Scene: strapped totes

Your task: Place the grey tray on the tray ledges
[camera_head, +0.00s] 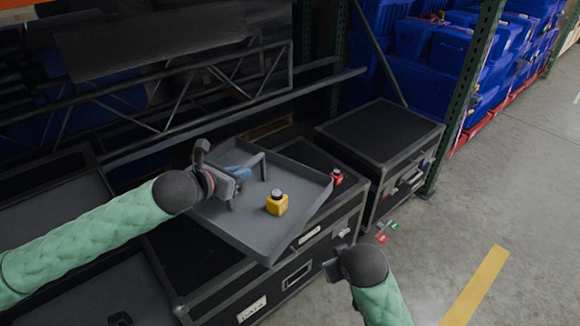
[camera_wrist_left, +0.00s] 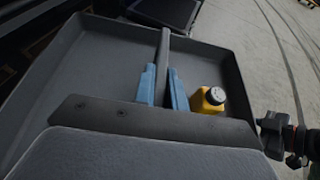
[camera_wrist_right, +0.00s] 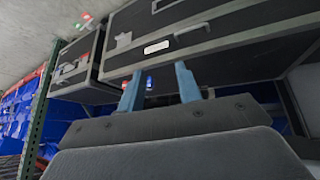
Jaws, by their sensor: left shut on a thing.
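The grey tray (camera_head: 245,228) is a shallow open tray above a black case in the head view, its near corner over the case's front edge. I cannot tell whether it touches the case. My left gripper (camera_head: 238,178) is shut on the tray's upright handle (camera_wrist_left: 164,55), which passes between its blue fingers in the left wrist view. A yellow container (camera_head: 277,205) with a grey cap stands in the tray. My right gripper (camera_wrist_right: 160,85) is open and empty, in front of the case. I cannot make out the tray ledges for certain.
The black case (camera_head: 295,272) has labels and latches on its front. A closed black case (camera_head: 380,140) stands to its right. Open cases (camera_head: 50,215) lie at left. A small red object (camera_head: 337,177) sits by the tray's right rim. Shelving with blue totes (camera_head: 430,85) stands behind.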

